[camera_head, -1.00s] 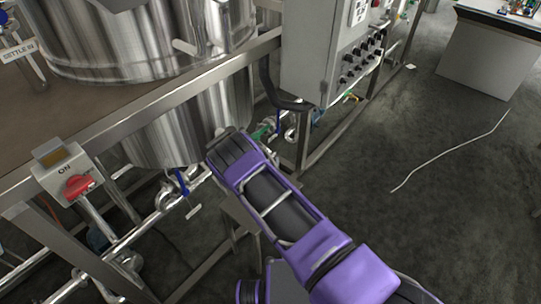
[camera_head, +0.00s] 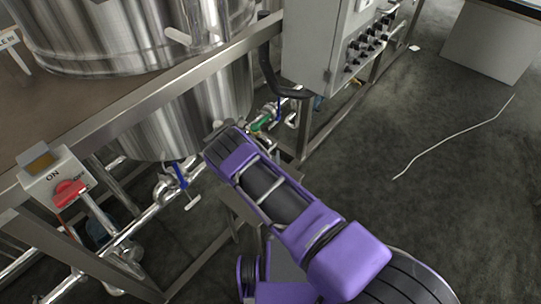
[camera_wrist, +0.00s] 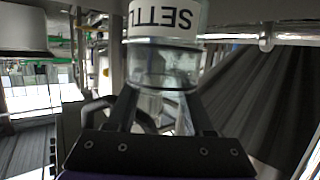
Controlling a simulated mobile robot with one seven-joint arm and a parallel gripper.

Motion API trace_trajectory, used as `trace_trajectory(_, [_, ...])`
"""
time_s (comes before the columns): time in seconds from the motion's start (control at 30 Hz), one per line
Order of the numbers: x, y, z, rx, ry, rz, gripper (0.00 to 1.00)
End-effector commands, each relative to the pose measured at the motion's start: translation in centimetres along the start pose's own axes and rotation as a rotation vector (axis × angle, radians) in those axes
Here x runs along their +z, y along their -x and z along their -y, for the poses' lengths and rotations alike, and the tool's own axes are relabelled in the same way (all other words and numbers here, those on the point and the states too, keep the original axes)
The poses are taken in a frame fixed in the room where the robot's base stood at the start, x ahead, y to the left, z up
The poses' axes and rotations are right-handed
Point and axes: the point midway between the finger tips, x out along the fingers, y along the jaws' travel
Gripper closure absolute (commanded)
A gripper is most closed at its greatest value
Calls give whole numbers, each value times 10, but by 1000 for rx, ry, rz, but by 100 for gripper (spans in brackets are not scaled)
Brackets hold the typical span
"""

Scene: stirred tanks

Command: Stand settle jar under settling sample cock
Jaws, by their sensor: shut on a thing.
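The settle jar (camera_wrist: 164,65) is a clear jar with a white band that reads "SETTL" upside down in the wrist view. My gripper (camera_wrist: 162,100) is shut on it, one dark finger on each side. In the head view my purple arm reaches in below the steel tank, and the jar and fingertips are hidden there. A blue-handled valve (camera_head: 180,175) sits on the pipework under the tank, left of my wrist. I cannot tell which fitting is the settling sample cock, or how far the jar is from it.
The steel tank (camera_head: 190,105) stands in a metal frame (camera_head: 150,100). A switch box with a red knob (camera_head: 69,192) is at left. A grey control cabinet (camera_head: 315,45) hangs right of the tank. Pipes (camera_head: 150,215) run low beneath.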

Motion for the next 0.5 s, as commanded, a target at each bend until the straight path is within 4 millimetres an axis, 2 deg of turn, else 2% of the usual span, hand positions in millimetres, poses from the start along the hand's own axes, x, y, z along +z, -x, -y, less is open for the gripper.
trace_trajectory(0.03, [1, 0, 0, 0, 0, 0, 43])
trace_trajectory(0.17, [0, 0, 0, 0, 0, 0, 20])
trace_trajectory(0.5, [-2, 0, 0, 0, 0, 0, 18])
